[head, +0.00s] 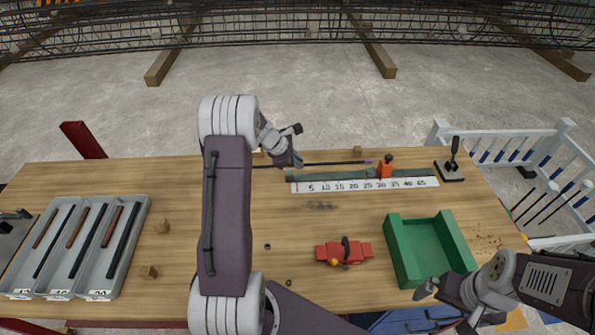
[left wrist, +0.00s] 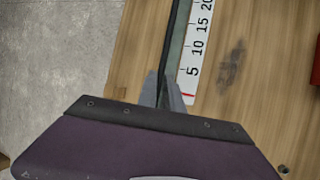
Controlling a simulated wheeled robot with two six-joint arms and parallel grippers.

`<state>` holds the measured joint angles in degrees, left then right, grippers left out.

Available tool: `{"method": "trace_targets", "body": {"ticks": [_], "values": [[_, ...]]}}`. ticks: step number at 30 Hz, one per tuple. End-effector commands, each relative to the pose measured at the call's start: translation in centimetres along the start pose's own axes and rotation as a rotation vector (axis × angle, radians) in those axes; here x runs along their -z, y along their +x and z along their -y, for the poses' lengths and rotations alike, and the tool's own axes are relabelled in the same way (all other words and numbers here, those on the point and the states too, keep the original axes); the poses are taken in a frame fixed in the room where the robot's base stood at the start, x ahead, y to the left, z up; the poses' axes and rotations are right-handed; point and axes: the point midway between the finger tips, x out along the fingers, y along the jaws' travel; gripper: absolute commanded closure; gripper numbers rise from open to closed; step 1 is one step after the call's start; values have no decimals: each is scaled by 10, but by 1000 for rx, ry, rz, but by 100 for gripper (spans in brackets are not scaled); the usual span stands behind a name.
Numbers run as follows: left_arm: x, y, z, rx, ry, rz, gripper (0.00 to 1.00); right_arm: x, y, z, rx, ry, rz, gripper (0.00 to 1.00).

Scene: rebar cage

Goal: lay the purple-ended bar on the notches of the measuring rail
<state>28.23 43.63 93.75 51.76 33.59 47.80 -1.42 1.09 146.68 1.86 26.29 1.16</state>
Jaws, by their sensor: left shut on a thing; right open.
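The purple-ended bar (head: 335,163) is a thin dark rod with its purple tip at the right. It lies roughly parallel to the measuring rail (head: 345,174), on its far side in the head view. My left gripper (head: 296,162) is shut on the bar near its left part. The green rail has a white number scale (head: 365,185) along its near side. In the left wrist view the fingers (left wrist: 163,90) point along the scale (left wrist: 197,45), and the grasp itself is mostly hidden. Whether the bar touches the rail is unclear. My right gripper (head: 446,307) is open and empty at the lower right.
A red stop block (head: 386,170) sits on the rail. A green tray (head: 400,255), a red tool (head: 343,252) and a grey bar rack (head: 75,245) stand on the table. A black-handled device (head: 452,165) is at the far right. The middle is mostly clear.

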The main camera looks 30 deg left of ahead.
Motion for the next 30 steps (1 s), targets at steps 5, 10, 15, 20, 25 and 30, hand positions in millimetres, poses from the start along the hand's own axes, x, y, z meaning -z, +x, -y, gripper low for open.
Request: {"method": "trace_targets", "body": {"ticks": [5, 10, 15, 20, 25, 30], "values": [[7, 1, -2, -2, 1, 1, 100, 0, 0, 0, 0, 0, 0, 0], [19, 25, 8, 2, -2, 0, 100, 0, 5, 0, 0, 0, 0, 0], [24, 35, 11, -1, 1, 1, 100, -1, 6, 0, 0, 0, 0, 0], [24, 34, 11, -2, 1, 0, 100, -1, 6, 0, 0, 0, 0, 0], [25, 37, 13, 0, 0, 0, 81, -1, 8, 0, 0, 0, 0, 0], [25, 37, 13, 0, 0, 0, 68, -1, 8, 0, 0, 0, 0, 0]]}}
